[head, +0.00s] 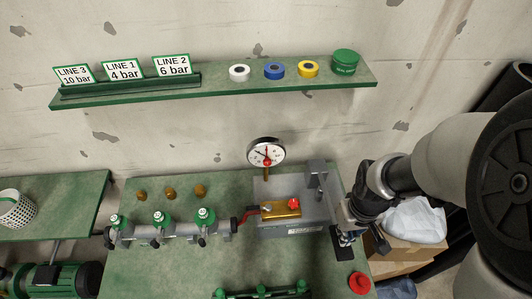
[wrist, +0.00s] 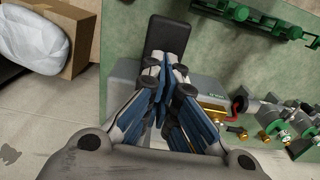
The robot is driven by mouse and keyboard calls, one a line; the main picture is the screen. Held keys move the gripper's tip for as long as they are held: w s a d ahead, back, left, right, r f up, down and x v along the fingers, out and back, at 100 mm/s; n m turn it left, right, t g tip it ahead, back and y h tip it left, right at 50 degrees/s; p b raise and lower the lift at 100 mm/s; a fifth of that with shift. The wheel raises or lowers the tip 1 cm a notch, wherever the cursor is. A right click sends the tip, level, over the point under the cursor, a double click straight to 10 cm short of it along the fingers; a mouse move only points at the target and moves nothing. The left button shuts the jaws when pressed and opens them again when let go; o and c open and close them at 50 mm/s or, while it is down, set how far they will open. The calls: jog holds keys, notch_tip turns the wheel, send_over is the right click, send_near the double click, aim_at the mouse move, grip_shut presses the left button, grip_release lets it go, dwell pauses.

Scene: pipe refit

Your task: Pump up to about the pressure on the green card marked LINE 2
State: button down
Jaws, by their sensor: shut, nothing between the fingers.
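The green card marked LINE 2, 6 bar (head: 173,65) stands rightmost of three cards in the rack on the wall shelf. A round white gauge (head: 266,152) stands behind the grey pump box (head: 285,222); its dial is too small to read surely. A brass cylinder (head: 281,209) with a red knob (head: 293,203) lies on the box. My gripper (head: 350,222) is shut and empty at the box's right side. A black pad (head: 344,245) lies just below it; in the wrist view the pad (wrist: 167,37) is just beyond my fingertips (wrist: 165,70). I cannot tell whether they touch.
Green valves (head: 161,218) sit along a grey pipe left of the pump, joined by a red hose. A red button (head: 360,282) is at the bench's front right. Tape rolls (head: 274,71) and a green tin (head: 345,62) share the shelf. A cardboard box (head: 405,248) stands right of the bench.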

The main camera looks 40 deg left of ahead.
notch_tip(320, 180, down, 8)
jog(key=b, duration=0.6)
notch_tip(320, 180, up, 9)
jog(key=p, duration=0.7)
jog(key=shift+f, duration=0.1)
dwell(1.7)
dwell(0.5)
